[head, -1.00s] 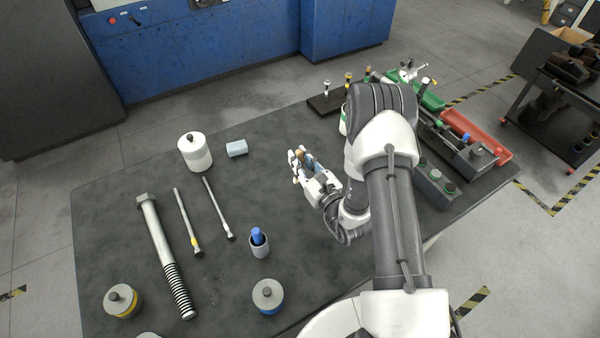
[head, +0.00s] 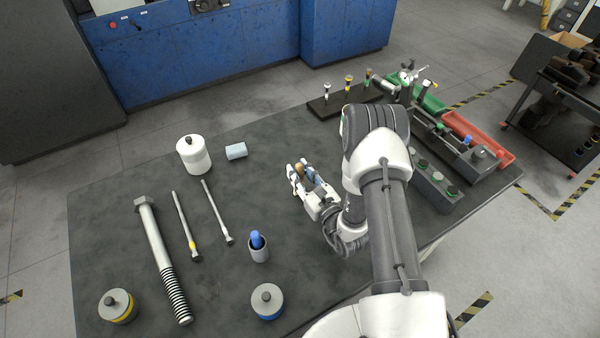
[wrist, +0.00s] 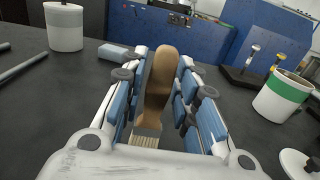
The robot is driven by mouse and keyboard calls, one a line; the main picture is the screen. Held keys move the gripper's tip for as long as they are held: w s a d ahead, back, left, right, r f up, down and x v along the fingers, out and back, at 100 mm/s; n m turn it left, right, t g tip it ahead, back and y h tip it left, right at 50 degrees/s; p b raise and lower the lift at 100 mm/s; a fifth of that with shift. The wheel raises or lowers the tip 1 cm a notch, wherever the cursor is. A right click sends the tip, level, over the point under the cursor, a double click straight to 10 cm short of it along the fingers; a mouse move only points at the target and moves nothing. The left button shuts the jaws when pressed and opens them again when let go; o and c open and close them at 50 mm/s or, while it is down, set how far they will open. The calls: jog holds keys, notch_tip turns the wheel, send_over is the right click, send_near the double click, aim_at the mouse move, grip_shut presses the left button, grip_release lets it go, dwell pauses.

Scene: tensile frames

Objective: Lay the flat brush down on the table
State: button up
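The flat brush (wrist: 161,78) has a brown wooden handle and pale bristles, seen between my fingers in the wrist view. My gripper (wrist: 165,72) has its blue-padded fingers closed in on both sides of the handle. The handle points up and the bristles are low, near my palm. In the head view my gripper (head: 301,174) is over the middle of the table (head: 200,280), with the brown handle between its fingers. I cannot tell whether the bristles touch the table.
A white lidded jar (head: 194,155) and a light-blue block (head: 236,151) stand left of my gripper. A dark rack (head: 345,99) is behind. Bare table lies left of my gripper.

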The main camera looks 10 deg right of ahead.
jog(key=shift+o, duration=0.9)
